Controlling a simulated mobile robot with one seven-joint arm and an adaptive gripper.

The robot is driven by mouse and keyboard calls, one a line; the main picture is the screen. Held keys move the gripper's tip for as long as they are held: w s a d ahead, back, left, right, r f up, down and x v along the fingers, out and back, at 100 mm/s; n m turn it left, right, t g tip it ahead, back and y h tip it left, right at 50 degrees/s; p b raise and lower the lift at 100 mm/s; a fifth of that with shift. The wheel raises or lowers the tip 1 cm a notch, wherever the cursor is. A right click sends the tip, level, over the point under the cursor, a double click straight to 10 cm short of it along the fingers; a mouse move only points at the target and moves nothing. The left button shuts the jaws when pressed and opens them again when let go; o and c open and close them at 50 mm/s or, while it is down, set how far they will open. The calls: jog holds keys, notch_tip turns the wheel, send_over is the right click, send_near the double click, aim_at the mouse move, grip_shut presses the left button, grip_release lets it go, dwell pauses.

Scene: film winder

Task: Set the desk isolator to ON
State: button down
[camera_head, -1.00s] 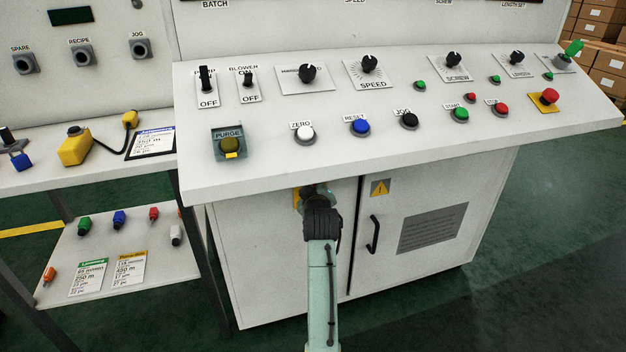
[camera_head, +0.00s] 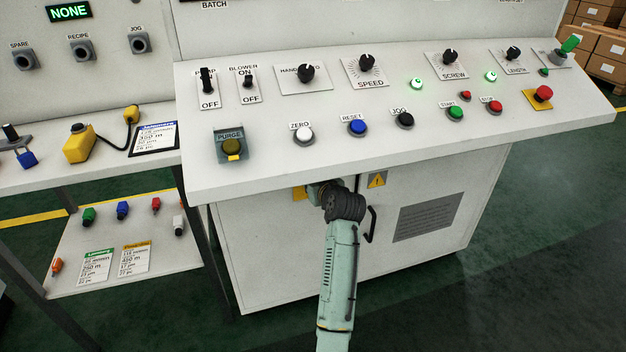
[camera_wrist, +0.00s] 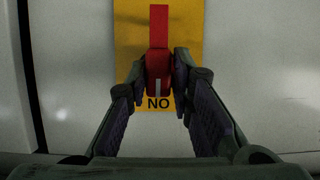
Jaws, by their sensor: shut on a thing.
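The desk isolator is a red handle (camera_wrist: 159,40) on a yellow plate (camera_wrist: 126,40) in the wrist view. A white line at the handle's lower end points to the letters below it, which read "NO", an upside-down ON. My gripper (camera_wrist: 159,72) has one finger on each side of the handle's lower end and is shut on it. In the head view, a bit of the yellow plate (camera_head: 299,193) shows on the cabinet front under the desk. My wrist hides the handle there.
The sloped desk panel (camera_head: 270,165) overhangs the cabinet (camera_head: 262,270) above my arm. A door handle (camera_head: 370,225) and a yellow warning sign (camera_head: 377,180) are just right of my wrist. The left display (camera_head: 69,12) is lit with "NONE".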

jog(key=shift+w+d+r, duration=0.1)
jog(key=shift+d, duration=0.25)
jog(key=c, duration=1.6)
grip_release()
jog(key=shift+c, duration=0.2)
jog(key=shift+o, duration=0.8)
jog(key=shift+a+f, duration=0.15)
jog(key=shift+f, duration=0.05)
jog(key=v, duration=1.2)
jog(key=shift+r, duration=0.1)
